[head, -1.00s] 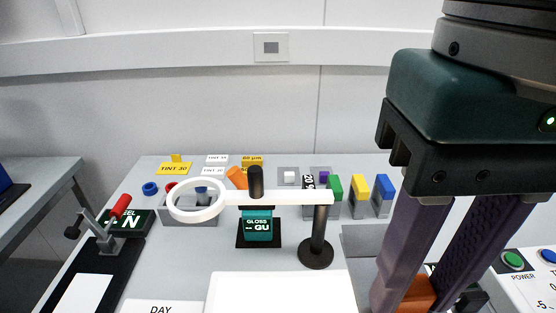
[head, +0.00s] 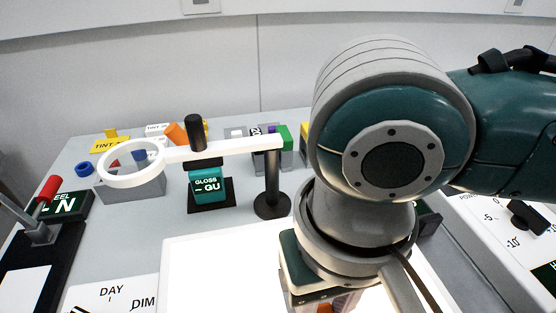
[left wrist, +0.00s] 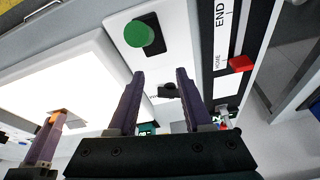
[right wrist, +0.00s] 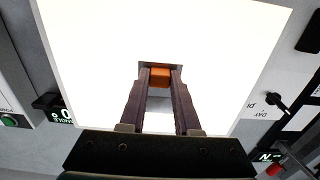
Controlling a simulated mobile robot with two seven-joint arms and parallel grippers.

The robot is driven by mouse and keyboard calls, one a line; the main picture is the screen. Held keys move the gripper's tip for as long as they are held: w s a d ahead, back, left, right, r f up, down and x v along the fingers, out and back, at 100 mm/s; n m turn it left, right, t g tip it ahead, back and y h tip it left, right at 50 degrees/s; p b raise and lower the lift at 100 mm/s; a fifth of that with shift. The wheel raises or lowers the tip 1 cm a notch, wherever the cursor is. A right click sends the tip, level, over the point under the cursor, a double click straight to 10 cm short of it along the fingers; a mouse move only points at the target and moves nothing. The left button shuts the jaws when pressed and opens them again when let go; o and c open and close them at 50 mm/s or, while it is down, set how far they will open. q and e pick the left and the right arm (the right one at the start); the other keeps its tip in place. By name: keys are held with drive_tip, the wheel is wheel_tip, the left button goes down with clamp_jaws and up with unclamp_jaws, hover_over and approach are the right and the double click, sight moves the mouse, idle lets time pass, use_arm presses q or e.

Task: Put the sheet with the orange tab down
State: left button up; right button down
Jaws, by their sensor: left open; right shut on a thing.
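The orange tab (right wrist: 160,76) is between the fingertips of my right gripper (right wrist: 160,70), which is shut on it over the bright white light panel (right wrist: 90,40). A small dark strip shows at the tab; the rest of the sheet is hard to make out against the glare. In the head view my right arm covers much of the panel (head: 200,265), and only a bit of orange shows at the bottom. The tab also shows in the left wrist view (left wrist: 62,115). My left gripper (left wrist: 159,73) is open and empty, and is out of the head view.
A white ring magnifier (head: 215,152) on a dark post stands behind the panel, with a teal gloss block (head: 207,186) beneath its arm. A DAY/DIM dial plate (head: 115,293) lies front left. A green button (left wrist: 139,34) and a red slider knob (left wrist: 241,63) show in the left wrist view.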

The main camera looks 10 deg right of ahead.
drive_tip(key=shift+f, duration=0.85)
drive_tip(key=shift+f, duration=0.15)
drive_tip(key=c, duration=0.6)
unclamp_jaws()
